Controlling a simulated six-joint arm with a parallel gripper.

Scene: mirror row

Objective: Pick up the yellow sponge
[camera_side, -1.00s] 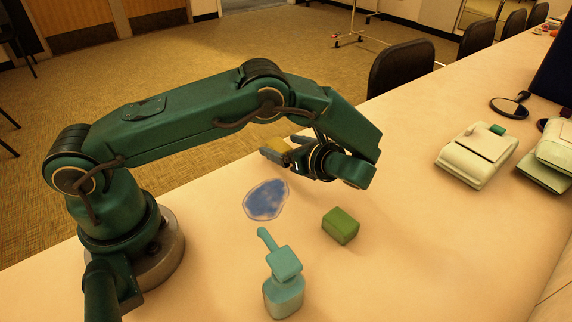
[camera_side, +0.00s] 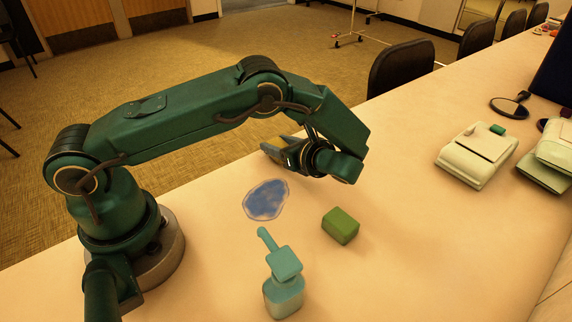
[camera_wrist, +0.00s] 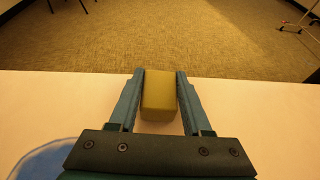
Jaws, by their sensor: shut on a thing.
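The yellow sponge (camera_wrist: 159,95) is a small block between the two fingers of my gripper (camera_wrist: 156,88) in the wrist view. The fingers are shut on its sides. In the side view my gripper (camera_side: 277,150) is low near the table's far edge. Only a little of the sponge (camera_side: 287,141) shows there, mostly hidden by the fingers. I cannot tell from these views whether the sponge touches the table.
A blue puddle-like patch (camera_side: 266,200) lies on the table (camera_side: 420,250) before my gripper. A pale device (camera_side: 476,155) and a hand mirror (camera_side: 509,106) are at the right.

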